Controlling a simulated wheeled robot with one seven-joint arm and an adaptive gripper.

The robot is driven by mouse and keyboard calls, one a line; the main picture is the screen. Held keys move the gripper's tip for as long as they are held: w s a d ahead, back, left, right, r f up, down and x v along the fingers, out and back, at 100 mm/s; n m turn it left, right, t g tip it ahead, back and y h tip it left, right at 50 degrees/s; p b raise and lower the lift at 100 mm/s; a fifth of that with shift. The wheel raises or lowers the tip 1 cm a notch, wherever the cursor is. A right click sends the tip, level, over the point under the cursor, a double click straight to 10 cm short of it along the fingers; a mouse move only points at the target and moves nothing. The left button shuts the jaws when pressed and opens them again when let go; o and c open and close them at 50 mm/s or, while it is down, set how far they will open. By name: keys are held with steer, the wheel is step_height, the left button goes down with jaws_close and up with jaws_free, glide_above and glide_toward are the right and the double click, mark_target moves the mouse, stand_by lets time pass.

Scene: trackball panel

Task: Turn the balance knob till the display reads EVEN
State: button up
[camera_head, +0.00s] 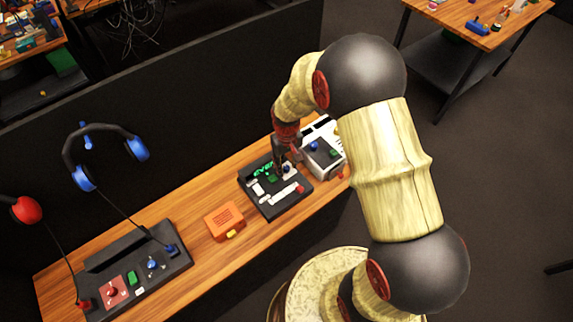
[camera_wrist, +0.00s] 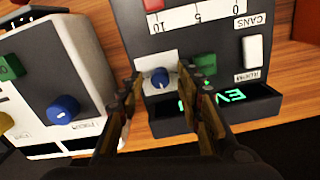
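A dark panel (camera_wrist: 215,45) holds a small blue knob (camera_wrist: 158,77) with a white pointer mark on a pale plate. The knob's label cannot be read. The panel's display (camera_wrist: 236,97) shows green letters; in the wrist view a finger hides part of them. In the head view the display (camera_head: 264,170) appears to read EVEN. My gripper (camera_wrist: 161,76) is open, with its fingers on either side of the knob and visible gaps between. In the head view my gripper (camera_head: 284,160) is over the panel's right part.
A white box (camera_wrist: 50,70) with another blue knob (camera_wrist: 63,109) and a green button stands close beside my gripper. An orange box (camera_head: 224,221), a dark panel (camera_head: 130,270) and blue headphones (camera_head: 84,178) are to the left on the wooden bench. A dark partition runs behind.

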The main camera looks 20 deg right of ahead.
mark_target(287, 167)
step_height(287, 167, up, 12)
stand_by(0.6)
stand_by(0.4)
steer(key=s+r+m+t+b, duration=0.1)
steer(key=s+r+t, duration=0.4)
steer(key=s+r, duration=1.6)
steer(key=shift+s+r+t, duration=0.2)
steer(key=shift+s+t, duration=0.1)
steer(key=shift+s, duration=0.05)
stand_by(0.4)
steer(key=shift+a, duration=0.1)
stand_by(0.4)
